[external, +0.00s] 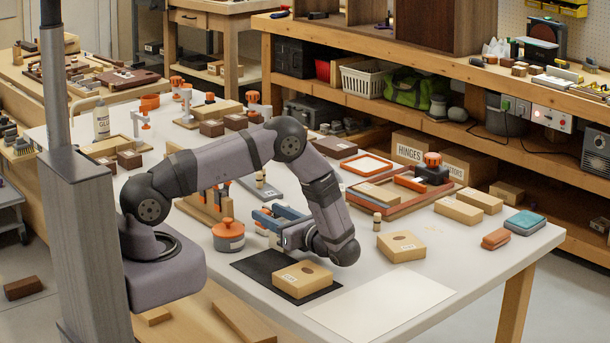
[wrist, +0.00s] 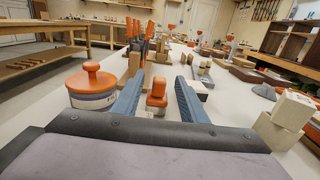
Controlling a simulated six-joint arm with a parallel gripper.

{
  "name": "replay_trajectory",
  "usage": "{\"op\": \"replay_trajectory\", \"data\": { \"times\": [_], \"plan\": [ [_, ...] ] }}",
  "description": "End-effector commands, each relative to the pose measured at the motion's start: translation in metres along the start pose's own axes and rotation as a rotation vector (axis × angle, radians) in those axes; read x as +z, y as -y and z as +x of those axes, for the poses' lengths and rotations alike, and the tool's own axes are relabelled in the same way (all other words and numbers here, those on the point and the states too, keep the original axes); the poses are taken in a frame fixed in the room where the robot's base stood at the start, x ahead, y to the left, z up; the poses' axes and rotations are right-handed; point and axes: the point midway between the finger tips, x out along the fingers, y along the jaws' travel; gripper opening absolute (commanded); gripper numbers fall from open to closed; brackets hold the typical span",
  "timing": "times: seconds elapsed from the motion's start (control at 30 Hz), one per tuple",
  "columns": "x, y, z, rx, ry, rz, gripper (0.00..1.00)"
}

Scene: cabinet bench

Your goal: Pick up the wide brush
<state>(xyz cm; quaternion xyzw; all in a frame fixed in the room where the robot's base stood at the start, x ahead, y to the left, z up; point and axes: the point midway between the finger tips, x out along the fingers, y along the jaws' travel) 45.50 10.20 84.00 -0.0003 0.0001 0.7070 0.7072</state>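My gripper (external: 268,221) is low over the white bench in the external view, its blue fingers pointing left. In the wrist view the fingers of my gripper (wrist: 160,98) are apart. Between them is a small object with a rounded orange top and a pale lower part (wrist: 156,93); it may be the wide brush, but I cannot tell for sure. A gap shows between it and each finger. In the external view my gripper hides that spot. A grey jar with an orange knobbed lid (external: 229,238) stands just left of my gripper; it also shows in the wrist view (wrist: 91,86).
Orange-handled clamps in a wooden stand (external: 212,200) are beyond my fingers. A cardboard box (external: 302,279) on a black mat (external: 258,265) lies below my arm. A small wooden peg (external: 377,222) and another box (external: 401,247) are to the right. A white sheet (external: 380,303) is clear.

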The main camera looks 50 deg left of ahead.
Motion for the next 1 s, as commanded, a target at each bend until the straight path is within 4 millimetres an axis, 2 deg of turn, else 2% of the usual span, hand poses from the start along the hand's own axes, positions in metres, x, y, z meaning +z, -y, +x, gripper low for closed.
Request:
{"op": "replay_trajectory", "data": {
  "times": [0.07,0.1,0.23,0.27,0.73,1.0],
  "plan": [
    [0.0,0.0,0.0,0.0,0.0,0.0,0.39],
    [0.0,0.0,0.0,0.0,0.0,0.0,0.34],
    [0.0,0.0,0.0,0.0,0.0,0.0,0.03],
    [0.0,0.0,0.0,0.0,0.0,0.0,0.0],
    [0.005,0.0,-0.001,0.0,0.001,-0.001,0.0],
    [0.028,0.0,-0.001,0.0,0.001,-0.002,0.0]
  ]
}}
